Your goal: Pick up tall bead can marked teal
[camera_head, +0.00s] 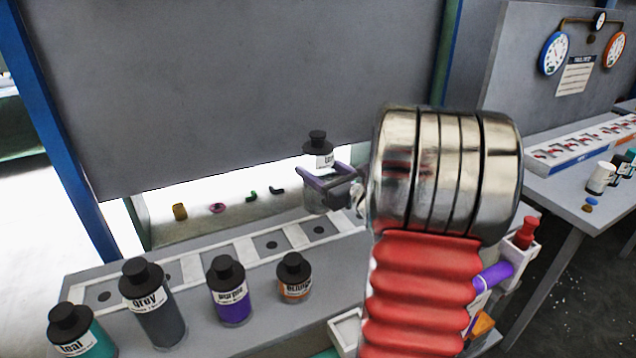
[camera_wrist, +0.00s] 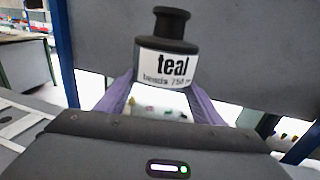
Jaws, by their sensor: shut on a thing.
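A can with a black lid and a white label reading "teal" (camera_wrist: 165,62) is held up between the purple-lined fingers of my gripper (camera_wrist: 162,105) in the wrist view. In the head view the held can (camera_head: 318,152) is upright above the row of square slots, and my gripper (camera_head: 325,180) is shut on it. Another can labelled teal (camera_head: 80,335) stands at the front left of the bench, with a teal body.
Grey (camera_head: 150,300), purple (camera_head: 230,290) and orange (camera_head: 294,278) cans stand along the bench's front. A white-framed slot row (camera_head: 215,262) lies behind them. A large grey panel (camera_head: 230,90) rises behind the gripper. A blue post (camera_head: 60,100) stands at left.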

